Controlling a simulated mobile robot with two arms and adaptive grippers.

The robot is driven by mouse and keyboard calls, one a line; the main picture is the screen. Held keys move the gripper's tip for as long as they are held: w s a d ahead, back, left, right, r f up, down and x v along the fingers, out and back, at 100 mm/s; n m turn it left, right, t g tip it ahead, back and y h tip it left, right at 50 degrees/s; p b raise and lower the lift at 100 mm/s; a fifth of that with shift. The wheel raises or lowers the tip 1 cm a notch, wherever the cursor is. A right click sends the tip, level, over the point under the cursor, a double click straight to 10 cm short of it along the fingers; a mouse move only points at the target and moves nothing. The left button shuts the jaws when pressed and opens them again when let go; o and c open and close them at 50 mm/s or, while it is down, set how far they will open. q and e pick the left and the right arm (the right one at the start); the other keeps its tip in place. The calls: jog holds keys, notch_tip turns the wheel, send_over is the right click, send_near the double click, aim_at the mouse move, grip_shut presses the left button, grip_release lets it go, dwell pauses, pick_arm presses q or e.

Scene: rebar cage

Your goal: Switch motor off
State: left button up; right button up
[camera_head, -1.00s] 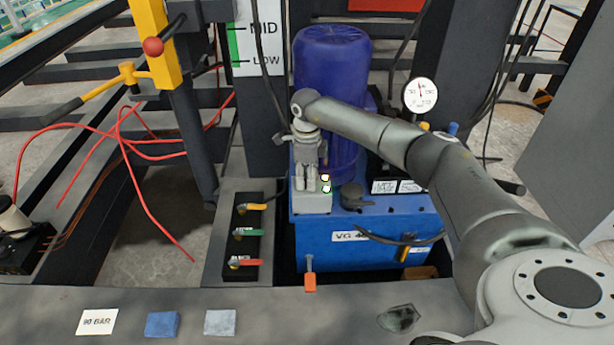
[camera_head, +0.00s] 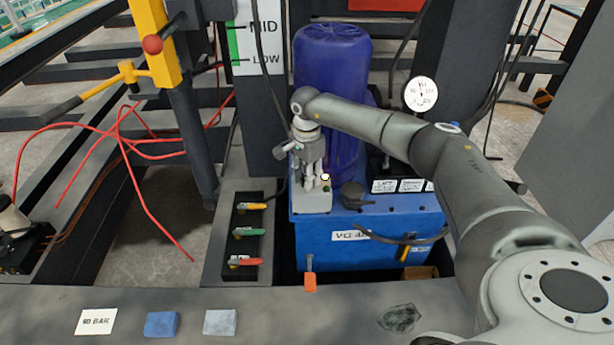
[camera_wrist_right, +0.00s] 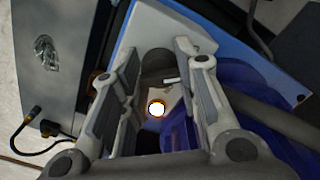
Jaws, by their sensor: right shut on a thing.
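The motor (camera_head: 332,95) is a blue upright cylinder on the blue power unit tank (camera_head: 350,250). A light grey control box (camera_head: 314,203) sits at its front left. My right gripper (camera_head: 316,184) reaches down to this box. In the right wrist view my right gripper (camera_wrist_right: 165,68) is shut with its fingers on both sides of a dark grey rotary switch (camera_wrist_right: 157,66) with a white mark. A lit lamp (camera_wrist_right: 156,108) is beside the switch; the lamp also shows lit in the head view (camera_head: 325,176). A green lamp (camera_head: 327,188) below it looks dark. My left gripper is out of view.
A pressure gauge (camera_head: 420,94) stands right of the motor. A valve block (camera_head: 248,236) with yellow, green and red levers is to the left. A 90 BAR card (camera_head: 96,322) and two cloths (camera_head: 162,324) lie on the front ledge. Cables hang around the motor.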

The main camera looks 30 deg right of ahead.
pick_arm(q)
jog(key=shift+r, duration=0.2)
pick_arm(e)
jog(key=shift+n, duration=0.6)
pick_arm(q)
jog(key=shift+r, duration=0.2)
pick_arm(e)
jog(key=o, duration=1)
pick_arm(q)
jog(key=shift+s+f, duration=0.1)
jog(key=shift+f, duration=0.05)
pick_arm(e)
jog(key=shift+o, duration=0.2)
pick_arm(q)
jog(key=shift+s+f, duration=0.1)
pick_arm(e)
notch_tip(320, 180, up, 12)
